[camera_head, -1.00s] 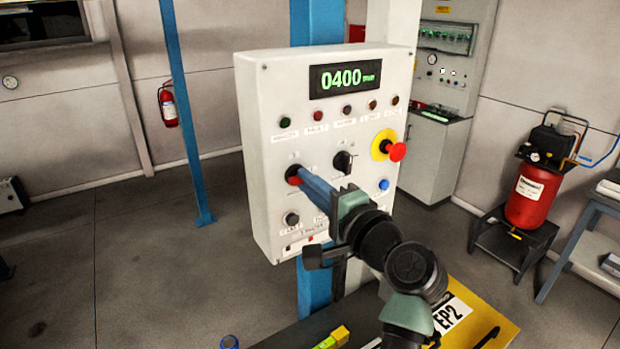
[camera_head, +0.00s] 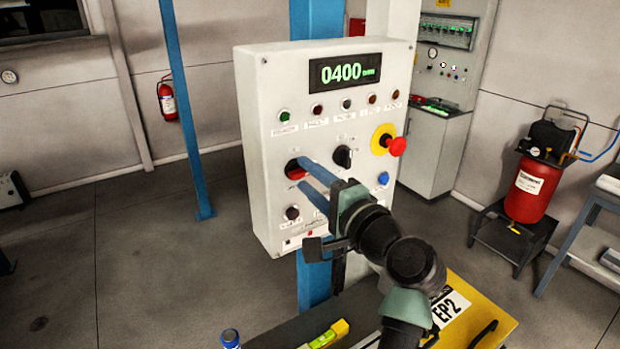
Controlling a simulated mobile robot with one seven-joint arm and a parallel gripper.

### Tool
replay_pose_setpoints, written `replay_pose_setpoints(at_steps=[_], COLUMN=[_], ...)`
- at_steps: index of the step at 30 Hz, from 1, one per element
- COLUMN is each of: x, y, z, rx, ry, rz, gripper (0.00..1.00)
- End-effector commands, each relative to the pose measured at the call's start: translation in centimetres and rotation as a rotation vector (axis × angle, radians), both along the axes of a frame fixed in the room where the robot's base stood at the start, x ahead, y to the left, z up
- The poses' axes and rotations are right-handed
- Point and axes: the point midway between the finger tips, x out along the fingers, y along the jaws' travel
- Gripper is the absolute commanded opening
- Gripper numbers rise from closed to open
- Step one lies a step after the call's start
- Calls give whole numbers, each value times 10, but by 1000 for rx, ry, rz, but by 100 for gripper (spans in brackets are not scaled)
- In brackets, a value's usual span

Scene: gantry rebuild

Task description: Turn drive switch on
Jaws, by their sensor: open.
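A white control panel (camera_head: 262,205) carries several controls; their labels are too small to read, so I cannot tell which is named drive switch. A red and black switch (camera_head: 295,170) sits at its left middle, partly hidden by my fingers. A black rotary knob (camera_head: 343,157) is to its right. My gripper (camera_head: 303,174) is open, with its two blue fingers apart and their tips at or just before the red and black switch. I cannot tell whether they touch it. The display (camera_head: 345,73) reads 0400, and the leftmost lamp (camera_head: 284,116) is green.
A red emergency stop button (camera_head: 397,146) on a yellow base sticks out at the panel's right. A blue button (camera_head: 383,179) and a dark knob (camera_head: 292,213) are also near. Below are a table with a yellow level (camera_head: 328,335) and a blue-capped bottle (camera_head: 230,338).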

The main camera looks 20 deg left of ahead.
Motion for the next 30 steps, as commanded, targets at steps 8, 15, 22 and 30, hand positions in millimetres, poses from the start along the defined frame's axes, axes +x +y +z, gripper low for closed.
replay_pose_setpoints(at_steps=[8,15,22,30], x=[-13,-47,-71,-80], y=[-20,-62,-93,-102], z=[-3,-5,-3,0], rx=[0,0,0,0], ry=[-4,-4,-1,0], rz=[-4,-5,-3,0], gripper=[45,45,45,45])
